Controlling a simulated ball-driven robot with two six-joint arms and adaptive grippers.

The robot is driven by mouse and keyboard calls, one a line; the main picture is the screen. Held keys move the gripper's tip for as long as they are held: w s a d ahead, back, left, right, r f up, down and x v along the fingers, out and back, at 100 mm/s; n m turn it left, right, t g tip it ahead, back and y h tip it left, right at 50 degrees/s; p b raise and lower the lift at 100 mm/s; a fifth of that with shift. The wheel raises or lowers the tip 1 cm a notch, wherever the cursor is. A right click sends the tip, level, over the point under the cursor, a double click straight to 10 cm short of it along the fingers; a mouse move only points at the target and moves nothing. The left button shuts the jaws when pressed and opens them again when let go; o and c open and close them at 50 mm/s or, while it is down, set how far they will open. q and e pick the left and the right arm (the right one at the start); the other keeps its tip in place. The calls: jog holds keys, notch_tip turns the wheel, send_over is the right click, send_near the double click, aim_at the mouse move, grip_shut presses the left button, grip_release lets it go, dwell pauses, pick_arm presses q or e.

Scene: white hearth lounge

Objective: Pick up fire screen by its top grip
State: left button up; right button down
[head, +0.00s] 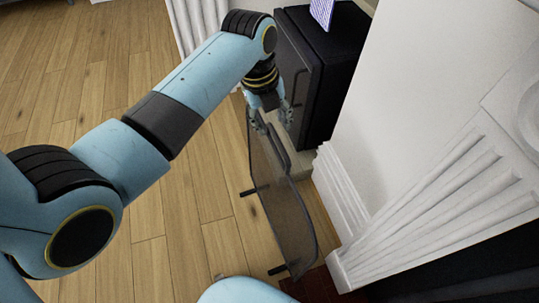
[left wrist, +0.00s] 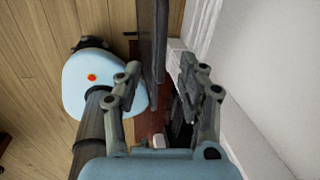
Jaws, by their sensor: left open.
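The fire screen (head: 282,210) is a dark, see-through mesh panel in a thin frame. It stands upright on short feet on the wood floor, beside the white hearth surround. A dark grip bar (head: 279,150) shows near its top edge. My left gripper (head: 271,112) is at the far upper end of the screen, close to the grip; contact cannot be told. In the left wrist view the left gripper's fingers (left wrist: 160,68) are spread, with the dark screen (left wrist: 152,40) showing between them, nearer the left finger. My right gripper is not in view.
A black cabinet (head: 325,65) with a handle stands just behind the left gripper. The white fluted hearth surround (head: 440,215) and wall (head: 430,90) close off the right side. Open wood floor (head: 180,220) lies left of the screen. A dark red surface (head: 325,287) shows at the bottom.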

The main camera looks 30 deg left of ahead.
aim_at(277, 140)
pick_arm(q)
jog(key=f, duration=0.3)
jog(key=shift+w+d+f+b, duration=0.15)
jog(key=shift+w+b, duration=0.1)
jog(key=shift+b, duration=0.1)
jog(key=f, duration=0.1)
jog(key=f+b, duration=0.1)
jog(key=f, duration=0.1)
jog(key=d+f, duration=0.1)
jog(key=shift+w+f, duration=0.4)
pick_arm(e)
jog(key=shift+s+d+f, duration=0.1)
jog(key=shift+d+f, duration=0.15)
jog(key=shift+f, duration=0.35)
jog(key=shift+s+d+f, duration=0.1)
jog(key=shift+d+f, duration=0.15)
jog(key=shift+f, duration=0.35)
pick_arm(q)
jog(key=shift+c, duration=0.5)
jog(key=c, duration=0.7)
grip_shut()
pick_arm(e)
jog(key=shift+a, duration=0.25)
